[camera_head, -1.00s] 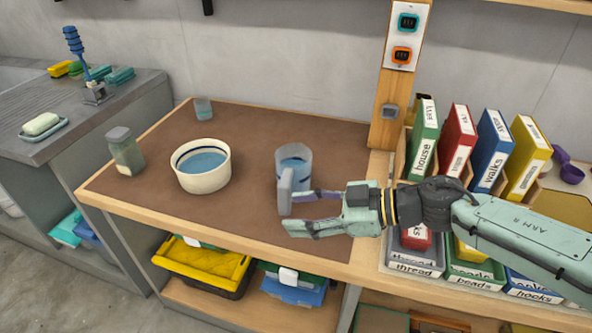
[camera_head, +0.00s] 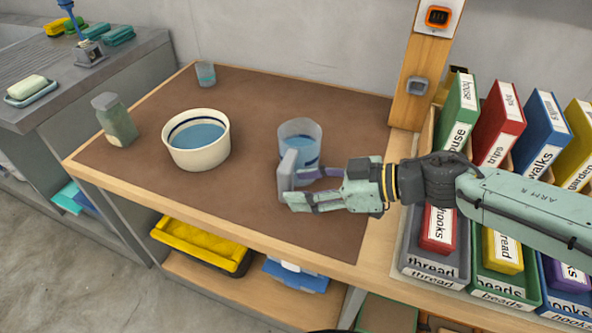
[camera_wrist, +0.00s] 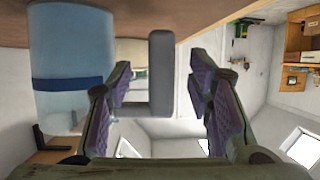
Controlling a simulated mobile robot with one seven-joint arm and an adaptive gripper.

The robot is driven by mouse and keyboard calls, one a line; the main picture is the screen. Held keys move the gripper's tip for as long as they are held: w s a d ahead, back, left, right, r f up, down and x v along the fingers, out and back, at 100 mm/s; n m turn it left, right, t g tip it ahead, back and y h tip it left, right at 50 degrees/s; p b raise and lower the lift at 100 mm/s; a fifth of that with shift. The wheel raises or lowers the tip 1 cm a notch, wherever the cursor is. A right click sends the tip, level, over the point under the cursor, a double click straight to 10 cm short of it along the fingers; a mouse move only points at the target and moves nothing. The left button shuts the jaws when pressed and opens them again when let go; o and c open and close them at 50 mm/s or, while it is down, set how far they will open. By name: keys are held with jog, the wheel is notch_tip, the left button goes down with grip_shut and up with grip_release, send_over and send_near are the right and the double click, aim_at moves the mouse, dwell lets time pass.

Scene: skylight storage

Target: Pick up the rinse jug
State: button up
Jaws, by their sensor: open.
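The rinse jug (camera_head: 301,136) is a clear bluish vessel with a dark blue band, standing upright on the brown mat. Its flat grey handle (camera_head: 286,174) faces the front of the table. My gripper (camera_head: 297,188) reaches in from the right at the handle, with its fingers apart. In the wrist view the jug (camera_wrist: 68,60) fills the upper left. There the grey handle (camera_wrist: 162,72) lies between the open fingers of my gripper (camera_wrist: 159,88), with a gap to the right finger. Contact on the left finger cannot be told.
A white bowl of water (camera_head: 196,155) stands left of the jug, with a lidded jar (camera_head: 116,120) beyond it. A small glass (camera_head: 206,74) stands at the back of the mat (camera_head: 262,215). Upright binders (camera_head: 498,125) and labelled boxes (camera_head: 436,262) crowd the right.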

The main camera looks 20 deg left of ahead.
aim_at(293, 188)
jog(key=b+x, duration=0.2)
jog(key=x, duration=0.2)
jog(key=shift+s+a+f, duration=0.1)
jog(key=shift+f, duration=0.1)
jog(key=shift+r, duration=0.1)
jog(key=shift+c, duration=0.2)
grip_shut()
dwell(0.6)
